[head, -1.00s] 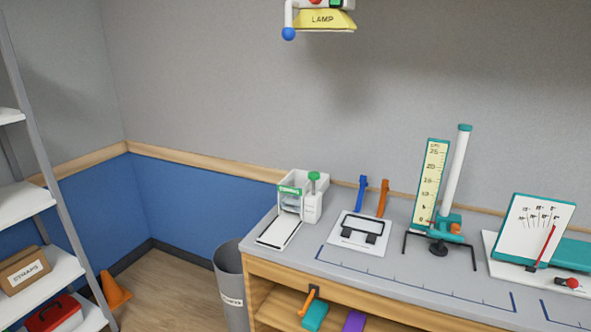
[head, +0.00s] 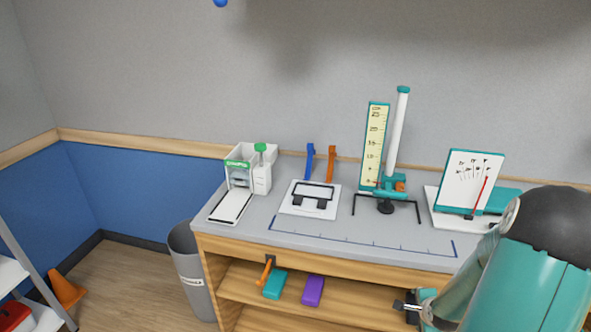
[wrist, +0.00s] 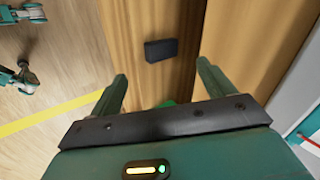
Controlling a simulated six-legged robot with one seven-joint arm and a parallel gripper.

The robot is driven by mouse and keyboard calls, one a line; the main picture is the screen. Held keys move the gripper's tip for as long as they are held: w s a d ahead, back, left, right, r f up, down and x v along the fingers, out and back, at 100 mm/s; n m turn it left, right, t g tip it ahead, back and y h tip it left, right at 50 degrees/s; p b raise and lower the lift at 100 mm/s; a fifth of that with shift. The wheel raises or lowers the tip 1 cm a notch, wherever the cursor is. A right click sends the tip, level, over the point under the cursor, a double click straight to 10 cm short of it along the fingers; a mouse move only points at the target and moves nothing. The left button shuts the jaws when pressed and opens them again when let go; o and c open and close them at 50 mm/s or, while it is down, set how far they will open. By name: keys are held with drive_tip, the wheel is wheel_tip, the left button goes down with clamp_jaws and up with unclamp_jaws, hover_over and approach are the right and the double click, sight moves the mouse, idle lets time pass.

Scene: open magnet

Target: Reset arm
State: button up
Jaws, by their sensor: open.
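My gripper (wrist: 161,75) is open in the wrist view, with its two teal fingers apart and nothing held between them. Beyond the fingertips is a wooden face with a small black block (wrist: 161,50) on it. A bit of bright green shows low between the fingers, too covered to identify. In the head view my teal arm (head: 540,270) with a dark rounded joint fills the lower right, in front of the workbench (head: 330,250). The gripper end is low by the bench's front, mostly cut off or hidden there.
The bench top holds a white dispenser (head: 262,175), a white plate (head: 300,208), a tall scale (head: 373,145) with a tube, and a dial board (head: 470,182). Teal (head: 275,284) and purple (head: 313,290) blocks lie on the shelf. A grey bin (head: 190,270) stands left. Floor shows at left.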

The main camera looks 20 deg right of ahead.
drive_tip(key=w+a+r+n, duration=0.2)
drive_tip(key=a+r+n, duration=0.4)
drive_tip(key=r, duration=0.4)
drive_tip(key=w+a+r+n, duration=0.2)
drive_tip(key=a+r+n, duration=0.3)
drive_tip(key=a+r, duration=0.45)
drive_tip(key=s+a+r+n+y, duration=0.1)
drive_tip(key=s+a+r+n, duration=0.4)
drive_tip(key=a, duration=0.4)
drive_tip(key=s+a+r+n+y, duration=0.2)
drive_tip(key=s+a+r+n, duration=0.3)
drive_tip(key=a, duration=0.4)
wheel_tip(320, 180, up, 2)
drive_tip(key=shift+s+r+g, duration=0.15)
drive_tip(key=shift+s+g, duration=0.25)
drive_tip(key=shift+s, duration=0.4)
drive_tip(key=shift+a, duration=0.1)
